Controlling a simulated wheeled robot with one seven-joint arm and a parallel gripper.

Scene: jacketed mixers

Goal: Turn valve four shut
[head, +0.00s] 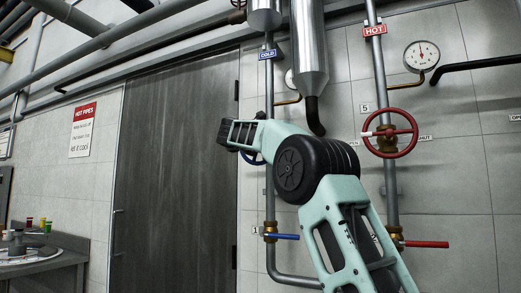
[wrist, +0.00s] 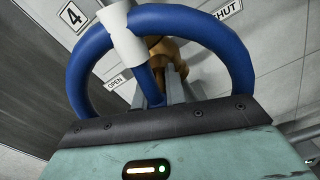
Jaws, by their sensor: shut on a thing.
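Valve four is a blue handwheel (wrist: 238,55) on a brass stem (wrist: 163,52), beside a plate marked 4 (wrist: 72,16) in the wrist view. A white band (wrist: 124,36) on its rim sits at the upper left, between the 4 plate and the stem. An OPEN label (wrist: 116,81) is at left and a SHUT label (wrist: 226,10) at upper right. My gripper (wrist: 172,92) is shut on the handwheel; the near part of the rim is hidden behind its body. In the head view, only a bit of the blue wheel (head: 254,161) shows behind my arm.
A red handwheel (head: 412,134) marked 5 is right of my arm. A blue lever (head: 285,237) and a red lever (head: 427,244) sit lower on the pipes. A silver vessel (head: 308,45) hangs above. A dark door (head: 170,180) is at left.

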